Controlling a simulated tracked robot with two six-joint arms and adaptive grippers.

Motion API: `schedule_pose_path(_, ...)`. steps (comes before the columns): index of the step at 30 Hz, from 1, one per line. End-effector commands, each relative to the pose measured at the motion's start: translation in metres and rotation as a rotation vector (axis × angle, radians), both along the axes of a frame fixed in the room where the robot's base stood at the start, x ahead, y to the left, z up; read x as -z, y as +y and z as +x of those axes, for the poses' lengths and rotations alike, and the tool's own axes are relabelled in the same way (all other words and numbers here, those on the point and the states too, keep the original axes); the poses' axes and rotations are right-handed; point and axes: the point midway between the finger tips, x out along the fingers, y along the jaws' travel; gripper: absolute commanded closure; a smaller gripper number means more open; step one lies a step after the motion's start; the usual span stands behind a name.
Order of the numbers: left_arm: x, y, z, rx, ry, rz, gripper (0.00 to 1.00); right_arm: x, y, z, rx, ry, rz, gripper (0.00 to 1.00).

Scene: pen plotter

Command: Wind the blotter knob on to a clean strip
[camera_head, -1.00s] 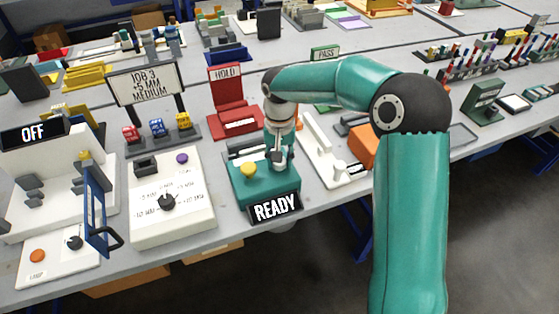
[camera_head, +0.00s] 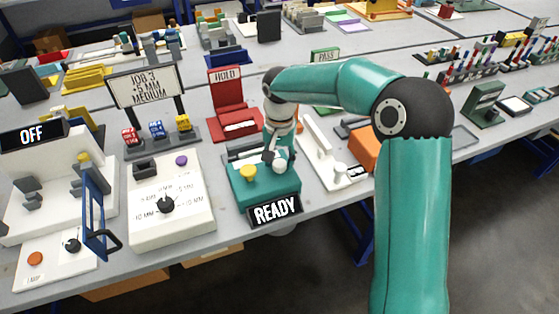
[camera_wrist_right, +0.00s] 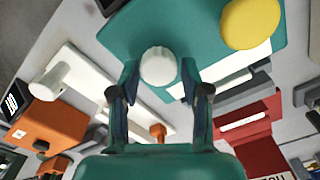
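The teal blotter unit (camera_head: 262,190) stands at the bench's front edge, with a READY sign (camera_head: 275,211) on its front. A round white knob (camera_head: 279,166) sits on its right side and a yellow knob (camera_head: 248,173) on its left. In the right wrist view the white knob (camera_wrist_right: 158,66) lies ahead between the finger tips, with a gap on each side. My right gripper (camera_wrist_right: 159,82) is open and empty; in the head view it (camera_head: 274,154) is just behind and above the white knob. A white strip (camera_wrist_right: 225,70) shows beside the knobs. My left gripper is not in view.
A white dial box (camera_head: 170,225) stands left of the unit. A white panel with a lever (camera_head: 338,175) and an orange block (camera_head: 365,148) are to the right. A red HOLD stand (camera_head: 232,100) is behind. The grey bench front is narrow there.

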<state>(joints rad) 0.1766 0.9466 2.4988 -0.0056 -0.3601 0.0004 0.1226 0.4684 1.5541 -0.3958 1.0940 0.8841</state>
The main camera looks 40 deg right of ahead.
Motion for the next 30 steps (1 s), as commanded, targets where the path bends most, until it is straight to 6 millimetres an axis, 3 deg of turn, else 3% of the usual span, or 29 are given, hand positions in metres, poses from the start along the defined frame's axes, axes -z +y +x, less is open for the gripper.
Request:
schedule_pose_path(14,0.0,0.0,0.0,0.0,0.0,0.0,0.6,-0.003,0.002,-0.002,-0.002,0.01,0.003,0.38)
schedule_pose_path(20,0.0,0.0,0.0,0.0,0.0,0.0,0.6,-0.03,0.001,-0.002,-0.002,0.006,0.002,0.38)
schedule_pose_path(30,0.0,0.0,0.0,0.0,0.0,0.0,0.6,-0.095,0.002,-0.001,-0.003,0.006,0.003,0.38)
